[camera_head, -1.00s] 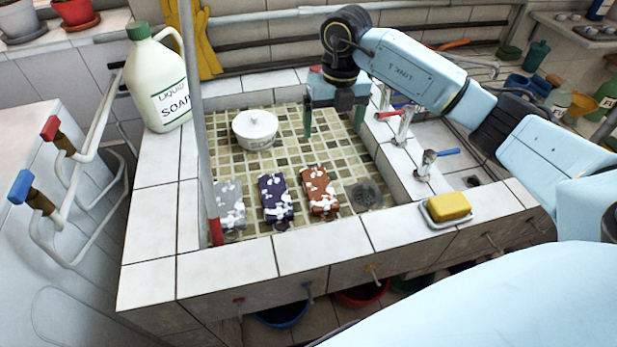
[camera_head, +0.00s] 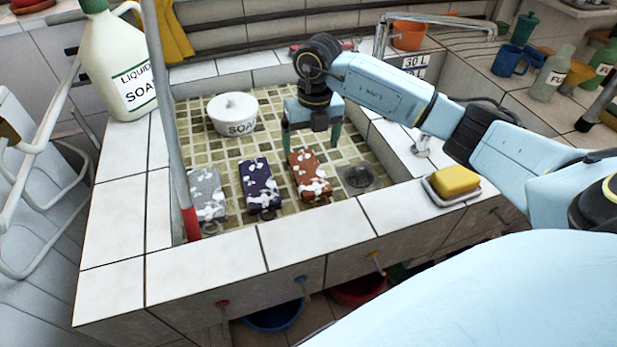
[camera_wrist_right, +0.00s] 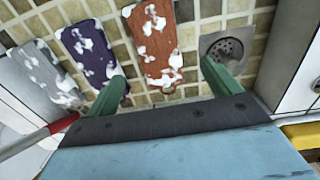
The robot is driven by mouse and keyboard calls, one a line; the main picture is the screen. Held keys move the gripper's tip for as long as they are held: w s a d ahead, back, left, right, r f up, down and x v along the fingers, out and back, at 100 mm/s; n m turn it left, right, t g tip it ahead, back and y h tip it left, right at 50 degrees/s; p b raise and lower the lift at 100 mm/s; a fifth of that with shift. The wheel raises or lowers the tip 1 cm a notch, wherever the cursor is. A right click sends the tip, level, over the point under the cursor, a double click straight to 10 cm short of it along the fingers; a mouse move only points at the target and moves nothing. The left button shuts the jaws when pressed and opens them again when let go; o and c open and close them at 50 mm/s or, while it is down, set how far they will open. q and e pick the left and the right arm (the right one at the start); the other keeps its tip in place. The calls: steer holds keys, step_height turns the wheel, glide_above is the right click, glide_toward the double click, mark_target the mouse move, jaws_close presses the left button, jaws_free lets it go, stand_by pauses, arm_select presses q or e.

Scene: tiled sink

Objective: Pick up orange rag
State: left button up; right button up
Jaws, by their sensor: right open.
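The orange rag (camera_head: 311,181), a rust-coloured folded cloth with white suds, lies flat on the tiled sink floor, to the right of a purple rag and a grey rag. It also shows in the right wrist view (camera_wrist_right: 156,50). My right gripper (camera_head: 312,148) is open and empty, pointing down just behind and above the orange rag. In the right wrist view its two green fingers (camera_wrist_right: 166,84) are apart, with the orange rag between and beyond them. They do not touch it as far as I can see. My left gripper is not in view.
The purple rag (camera_head: 260,188) and grey rag (camera_head: 207,196) lie close by on the left. A drain (camera_head: 358,178) is on the right. A white soap bowl (camera_head: 232,113) stands behind. A pole (camera_head: 172,120) rises at the left, and a yellow sponge (camera_head: 456,181) sits on the rim.

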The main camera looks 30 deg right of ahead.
mark_target(309, 172)
step_height(309, 172, down, 3)
steer(key=shift+a+r, duration=0.1)
steer(key=f, duration=0.1)
steer(key=f+b, duration=0.1)
steer(key=f, duration=0.2)
steer(key=shift+s+a+f, duration=0.2)
steer(key=shift+s+a, duration=0.1)
steer(key=shift+a, duration=0.05)
steer(key=shift+f+b, duration=0.3)
steer(key=shift+f, duration=0.1)
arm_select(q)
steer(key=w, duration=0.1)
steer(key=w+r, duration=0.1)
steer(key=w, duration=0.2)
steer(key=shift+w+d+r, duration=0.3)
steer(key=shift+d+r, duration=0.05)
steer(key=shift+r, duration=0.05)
arm_select(e)
steer(key=c, duration=1.1)
